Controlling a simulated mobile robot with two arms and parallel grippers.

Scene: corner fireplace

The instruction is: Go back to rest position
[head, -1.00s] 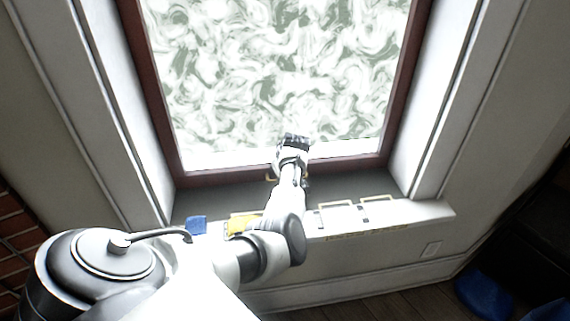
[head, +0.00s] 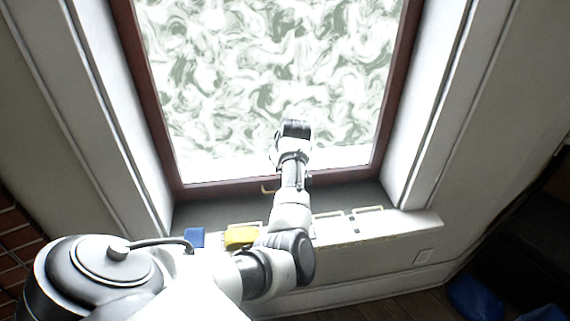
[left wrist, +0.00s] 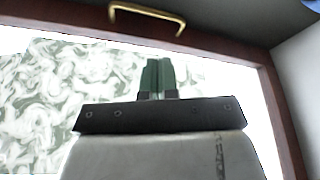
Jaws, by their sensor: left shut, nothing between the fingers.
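My left arm comes in from the lower left in the head view and reaches up in front of the window. My left gripper (head: 296,128) is in front of the lower part of the window pane (head: 280,75). In the left wrist view its two green fingertips (left wrist: 158,75) are together, with nothing between them. The window's dark red frame (left wrist: 225,48) and its brass handle (left wrist: 147,17) show in the left wrist view, with the fingers apart from the handle. The handle also shows in the head view (head: 267,188), left of my wrist. My right gripper is in neither view.
A white sill (head: 415,221) runs below the window. A blue block (head: 194,237) and a yellow block (head: 242,236) are on it, close to my forearm. Pale rectangular outlines (head: 330,227) lie right of my arm. Blue objects (head: 475,296) are on the floor at lower right.

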